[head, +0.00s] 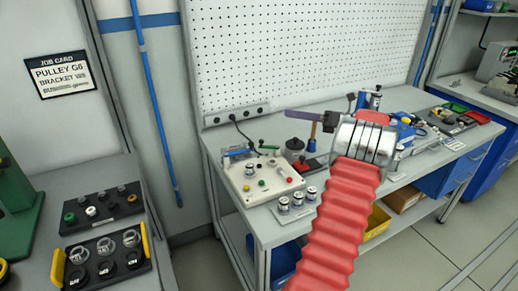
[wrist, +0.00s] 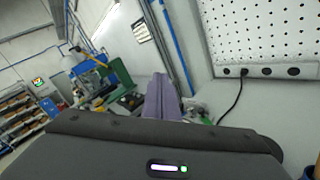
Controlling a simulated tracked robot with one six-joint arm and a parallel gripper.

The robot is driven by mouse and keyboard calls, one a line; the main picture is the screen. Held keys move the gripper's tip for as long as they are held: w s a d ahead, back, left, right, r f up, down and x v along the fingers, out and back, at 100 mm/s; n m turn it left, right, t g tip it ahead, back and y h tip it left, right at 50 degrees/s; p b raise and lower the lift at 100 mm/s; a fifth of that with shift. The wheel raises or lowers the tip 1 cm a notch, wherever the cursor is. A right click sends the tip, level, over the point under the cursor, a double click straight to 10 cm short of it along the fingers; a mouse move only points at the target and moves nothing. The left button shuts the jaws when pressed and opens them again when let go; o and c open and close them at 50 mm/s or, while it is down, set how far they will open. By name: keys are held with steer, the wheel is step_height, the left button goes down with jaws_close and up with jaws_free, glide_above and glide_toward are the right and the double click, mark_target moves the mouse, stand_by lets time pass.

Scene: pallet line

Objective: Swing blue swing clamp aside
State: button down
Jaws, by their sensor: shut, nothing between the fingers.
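A white fixture box (head: 262,178) with several coloured knobs stands on the near left end of the workbench. A small blue bar (head: 237,153), which looks like the blue swing clamp, lies along its back left edge. My gripper (head: 290,113) is shut and empty, its purple fingers pointing left in the head view. It appears above and to the right of the blue bar, apart from it. The shut purple fingers also show in the wrist view (wrist: 161,80), pointing away from the camera. The clamp cannot be made out in the wrist view.
Several metal cylinders (head: 297,200) stand on a plate in front of the box. A dark pot (head: 295,147) stands behind it. A pegboard (head: 300,50) rises behind the bench (head: 230,195). A side table with trays (head: 105,208) is at left. My red-sleeved arm hides the bench's middle.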

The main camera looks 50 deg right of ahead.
steer(key=s+a+f+m+h, duration=0.1)
steer(key=a+f+m+h, duration=0.1)
steer(key=a+f+m, duration=0.2)
steer(key=s+a+f+m+h, duration=0.2)
steer(key=f+m, duration=0.6)
steer(key=m, duration=0.4)
steer(key=shift+s+a+m+h, duration=0.15)
steer(key=shift+a+m+h, duration=0.25)
steer(key=shift+a+h, duration=0.55)
steer(key=shift+a+y, duration=0.25)
steer(key=w, duration=0.3)
steer(key=w+f, duration=0.1)
steer(key=w, duration=0.2)
steer(key=w+a, duration=0.1)
steer(key=w, duration=0.2)
steer(key=shift+w+a+f, duration=0.1)
steer(key=shift+w+f, duration=0.05)
steer(key=shift+w, duration=0.05)
steer(key=w, duration=0.1)
steer(key=d, duration=0.1)
steer(key=w, duration=0.1)
steer(key=shift+w+d+f, duration=0.25)
steer(key=shift+w+d, duration=0.05)
steer(key=shift+d, duration=0.05)
steer(key=shift+w+d+f, duration=0.1)
steer(key=shift+w+d, duration=0.3)
steer(key=shift+w, duration=0.05)
